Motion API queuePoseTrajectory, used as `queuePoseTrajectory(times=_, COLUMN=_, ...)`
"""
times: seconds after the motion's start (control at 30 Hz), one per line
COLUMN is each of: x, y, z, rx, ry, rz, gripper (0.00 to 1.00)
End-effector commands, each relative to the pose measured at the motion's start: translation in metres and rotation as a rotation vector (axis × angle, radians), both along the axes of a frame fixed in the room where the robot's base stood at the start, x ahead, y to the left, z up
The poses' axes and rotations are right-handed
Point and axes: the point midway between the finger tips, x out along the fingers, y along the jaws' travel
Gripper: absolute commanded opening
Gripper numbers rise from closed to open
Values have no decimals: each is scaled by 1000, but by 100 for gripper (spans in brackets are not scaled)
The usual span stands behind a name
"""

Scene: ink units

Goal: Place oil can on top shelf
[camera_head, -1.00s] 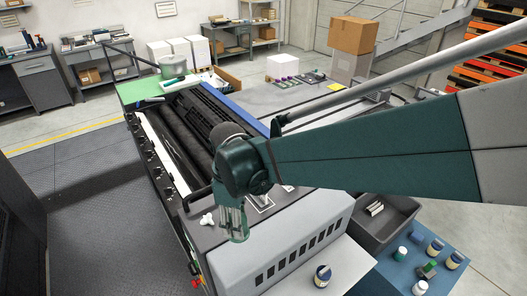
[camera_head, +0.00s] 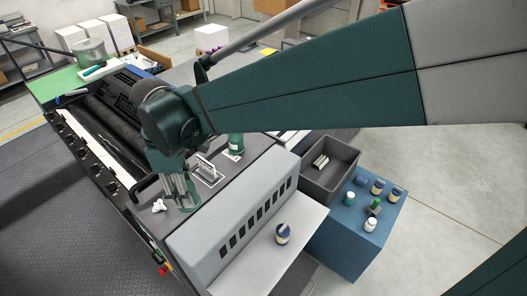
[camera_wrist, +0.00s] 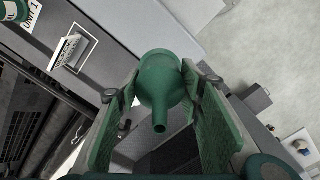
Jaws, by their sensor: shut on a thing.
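In the head view the held can is hard to tell from the fingers. A second green can (camera_head: 236,146) stands farther right on the press. A metal shelf unit (camera_head: 190,14) is at the back, partly cut off by the frame; which shelf the task means is unclear.
A vented grey housing (camera_head: 243,222) is to the right. A dark bin (camera_head: 331,168) and a blue stand (camera_head: 352,222) with several jars lie beyond. A dark jar (camera_head: 282,234) stands on the white ledge.

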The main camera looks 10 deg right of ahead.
Motion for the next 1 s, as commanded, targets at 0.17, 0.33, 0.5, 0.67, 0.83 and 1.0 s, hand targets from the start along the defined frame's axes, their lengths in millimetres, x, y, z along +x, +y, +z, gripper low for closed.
queuePoseTrajectory(times=0.17, x=19, y=-20, z=-4, rx=0, ry=0, rz=-44, gripper=18)
queuePoseTrajectory(times=0.33, x=39, y=-42, z=-5, rx=0, ry=0, rz=-91, gripper=18)
queuePoseTrajectory(times=0.5, x=61, y=-69, z=-6, rx=0, ry=0, rz=-147, gripper=18)
queuePoseTrajectory(times=0.67, x=81, y=-96, z=-6, rx=0, ry=0, rz=-199, gripper=18)
queuePoseTrajectory(times=0.83, x=100, y=-127, z=-6, rx=0, ry=0, rz=-255, gripper=18)
queuePoseTrajectory(times=1.0, x=117, y=-158, z=-6, rx=0, ry=0, rz=-311, gripper=18)
